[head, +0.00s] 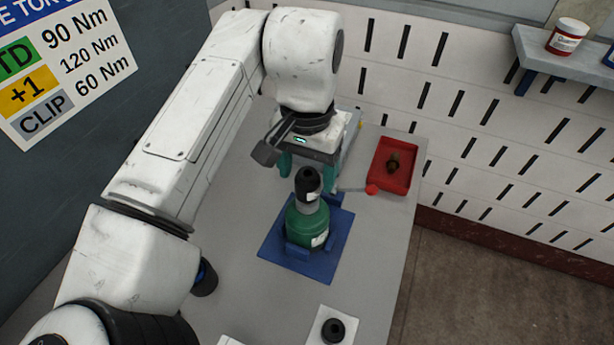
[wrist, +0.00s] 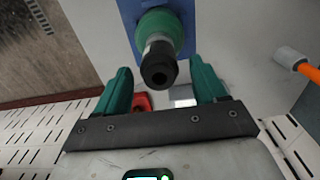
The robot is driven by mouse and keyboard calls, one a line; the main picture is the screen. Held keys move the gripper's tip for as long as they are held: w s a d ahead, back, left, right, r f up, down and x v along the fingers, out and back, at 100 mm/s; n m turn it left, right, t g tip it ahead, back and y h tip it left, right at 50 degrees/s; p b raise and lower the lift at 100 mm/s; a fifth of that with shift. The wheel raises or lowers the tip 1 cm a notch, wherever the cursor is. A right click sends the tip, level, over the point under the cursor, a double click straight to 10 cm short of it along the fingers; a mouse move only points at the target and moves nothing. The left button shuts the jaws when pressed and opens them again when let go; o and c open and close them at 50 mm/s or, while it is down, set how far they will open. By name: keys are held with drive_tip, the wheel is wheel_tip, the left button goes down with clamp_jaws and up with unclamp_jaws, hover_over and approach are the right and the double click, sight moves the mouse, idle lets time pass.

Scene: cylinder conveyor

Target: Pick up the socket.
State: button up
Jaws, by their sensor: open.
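A black socket-like cylinder (head: 308,180) stands upright on the grey neck of a green cylinder (head: 306,222), which sits in a blue cradle (head: 270,245). In the wrist view the black piece (wrist: 159,66) shows its open round end. My gripper (head: 306,172) is open and empty, its teal fingers just behind the black piece in the head view. In the wrist view my fingers (wrist: 161,68) appear on either side of it, with gaps; I cannot tell the depth exactly. Another black ring-shaped socket (head: 333,330) stands on a white card at the table's front.
The table right of the cradle is clear. A slotted wall stands behind.

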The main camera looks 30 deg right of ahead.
drive_tip(key=shift+f, duration=1.15)
drive_tip(key=c, duration=1.1)
drive_tip(key=shift+c, duration=0.2)
drive_tip(key=shift+r, duration=0.15)
